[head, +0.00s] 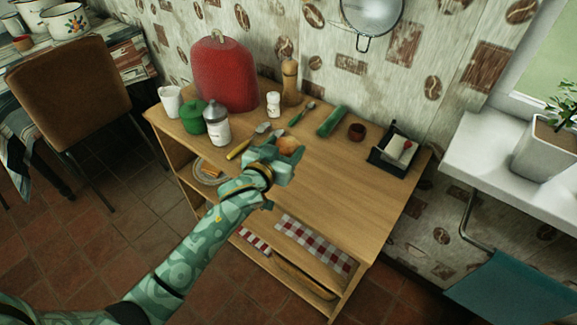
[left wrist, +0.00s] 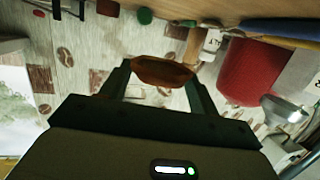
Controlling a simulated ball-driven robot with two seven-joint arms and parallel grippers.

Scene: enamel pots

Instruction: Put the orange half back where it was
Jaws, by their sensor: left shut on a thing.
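The orange half (head: 289,145) is between the fingers of my left gripper (head: 283,158), over the wooden cabinet top (head: 330,180). In the left wrist view the orange half (left wrist: 162,72) shows as an orange-brown piece spanning the gap between the two fingertips (left wrist: 163,80). My left gripper is shut on it. It looks held above the top, but the exact height is hard to tell. My right gripper is in neither view.
A red cover (head: 223,75), a green pot (head: 191,117), a grey-lidded bottle (head: 216,123) and a white cup (head: 170,100) crowd the left. A pepper mill (head: 290,82), salt shaker (head: 273,104), green item (head: 331,121), small brown bowl (head: 356,132) and black napkin tray (head: 394,150) line the back. The right front is clear.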

